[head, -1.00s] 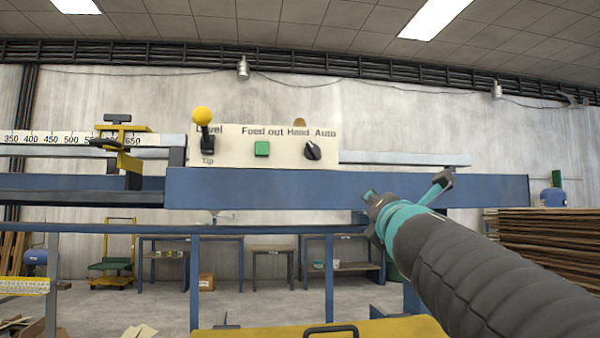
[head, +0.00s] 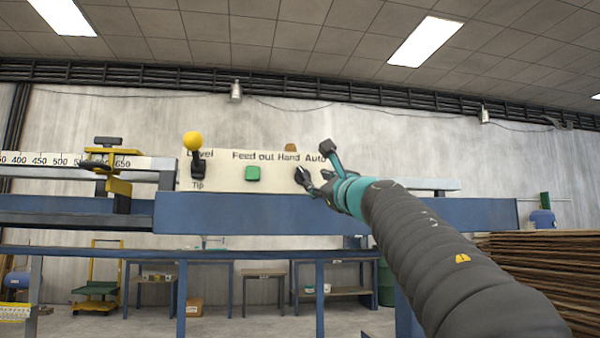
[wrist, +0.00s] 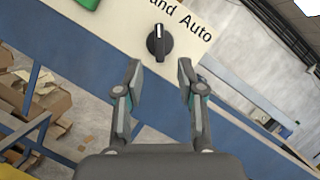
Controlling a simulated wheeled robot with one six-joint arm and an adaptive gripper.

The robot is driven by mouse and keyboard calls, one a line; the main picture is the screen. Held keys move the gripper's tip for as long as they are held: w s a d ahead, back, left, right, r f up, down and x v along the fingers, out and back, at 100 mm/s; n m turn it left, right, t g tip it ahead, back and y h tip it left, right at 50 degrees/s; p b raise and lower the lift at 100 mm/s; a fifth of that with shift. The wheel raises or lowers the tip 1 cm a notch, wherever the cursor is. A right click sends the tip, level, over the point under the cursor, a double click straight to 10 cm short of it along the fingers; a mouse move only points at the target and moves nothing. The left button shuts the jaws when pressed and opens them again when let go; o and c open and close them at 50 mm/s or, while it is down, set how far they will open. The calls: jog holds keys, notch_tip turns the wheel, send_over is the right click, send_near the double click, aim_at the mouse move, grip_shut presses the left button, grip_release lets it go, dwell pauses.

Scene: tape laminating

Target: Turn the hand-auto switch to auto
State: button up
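The hand-auto switch (head: 303,178) is a black rotary knob on the cream control panel (head: 222,172), below the words "Hand" and "Auto". In the wrist view the knob (wrist: 158,43) shows a white mark at its top, and the label (wrist: 190,18) is partly cut off. My gripper (head: 318,188) is close to the knob on its right side in the head view. In the wrist view my gripper (wrist: 160,82) is open, its two fingers apart and nothing between them. The knob lies just beyond the fingertips, roughly centred in the gap, apparently untouched.
A green feed-out button (head: 253,173) and a yellow-balled lever (head: 193,142) are left of the switch. A blue beam (head: 235,213) runs below the panel. A yellow clamp (head: 118,165) is at left, and stacked boards (head: 545,265) stand at right.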

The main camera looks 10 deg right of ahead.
aim_at(306, 176)
jog(key=p+x, duration=0.2)
jog(key=x, duration=0.4)
jog(key=shift+w+r, duration=0.1)
jog(key=shift+w, duration=0.15)
grip_shut()
